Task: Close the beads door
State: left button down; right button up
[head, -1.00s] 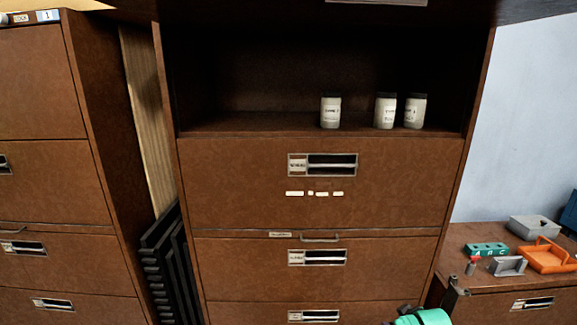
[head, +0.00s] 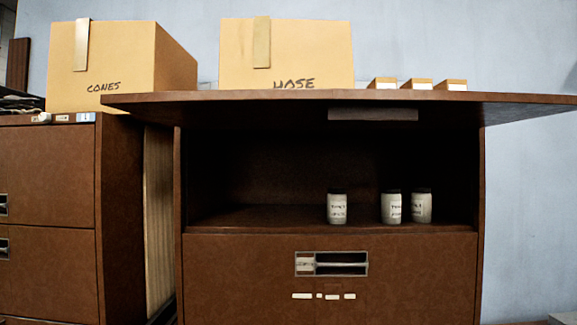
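The door (head: 250,106) of the upper cabinet compartment is open. It is swung up and stands out roughly level above the opening, with its brown underside and front edge showing. A dark recessed plate (head: 372,114) sits on its underside. The open compartment (head: 260,170) holds a white jar (head: 337,208) with a dark lid and two more jars (head: 391,208) (head: 420,207) close together to the right. Their small labels are hard to read. Neither of my grippers is in view.
A box marked CONES (head: 100,70) stands on the left cabinet. A box marked HOSE (head: 285,55) and several small boxes (head: 417,84) show above the raised door. A closed drawer front (head: 230,275) with a recessed handle (head: 331,263) lies below the opening.

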aim_at(351, 108)
jog(key=i+z, duration=0.25)
jog(key=j+z, duration=0.35)
jog(key=z, duration=0.15)
jog(key=j+z, duration=0.45)
jog(key=i+l, duration=0.05)
